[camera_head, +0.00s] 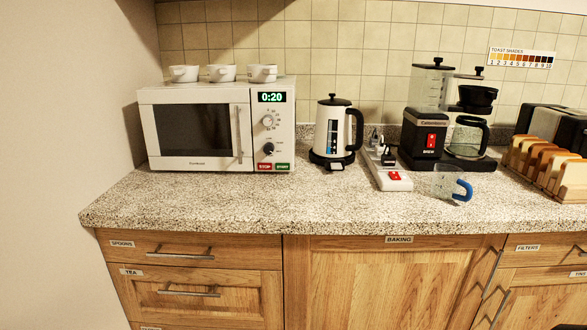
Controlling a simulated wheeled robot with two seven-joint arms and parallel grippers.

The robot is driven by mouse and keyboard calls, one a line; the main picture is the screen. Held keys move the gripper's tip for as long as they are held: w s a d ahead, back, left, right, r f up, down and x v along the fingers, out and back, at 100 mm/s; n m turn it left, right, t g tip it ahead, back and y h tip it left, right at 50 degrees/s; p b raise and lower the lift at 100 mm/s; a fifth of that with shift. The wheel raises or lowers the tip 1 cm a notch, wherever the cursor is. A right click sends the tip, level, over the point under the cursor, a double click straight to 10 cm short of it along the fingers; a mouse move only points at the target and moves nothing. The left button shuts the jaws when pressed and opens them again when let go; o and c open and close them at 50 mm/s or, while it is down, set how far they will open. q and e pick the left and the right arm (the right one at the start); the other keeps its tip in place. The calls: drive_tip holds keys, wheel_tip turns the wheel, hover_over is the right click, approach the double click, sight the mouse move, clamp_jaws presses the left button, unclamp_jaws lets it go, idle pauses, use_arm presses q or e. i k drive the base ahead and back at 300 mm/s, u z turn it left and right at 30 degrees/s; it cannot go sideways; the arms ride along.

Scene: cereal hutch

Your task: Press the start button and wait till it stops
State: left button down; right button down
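A white microwave (205,165) stands at the left end of the speckled counter. Its door is shut and its dark window shows no lit interior. Its green display (272,97) reads 0:20. The green start button (282,166) is at the bottom right of its control panel, beside the red stop button (265,167). Two knobs sit above these buttons. Neither of my grippers shows in the head view.
Several white cups (222,73) stand on the microwave. To its right are a kettle (332,130), a power strip (394,180), a glass mug with a blue handle (463,190), a coffee maker (423,133) and a toast rack (565,175). The counter (230,205) before the microwave is clear.

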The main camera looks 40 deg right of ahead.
sight(278, 166)
drive_tip(key=z, duration=0.7)
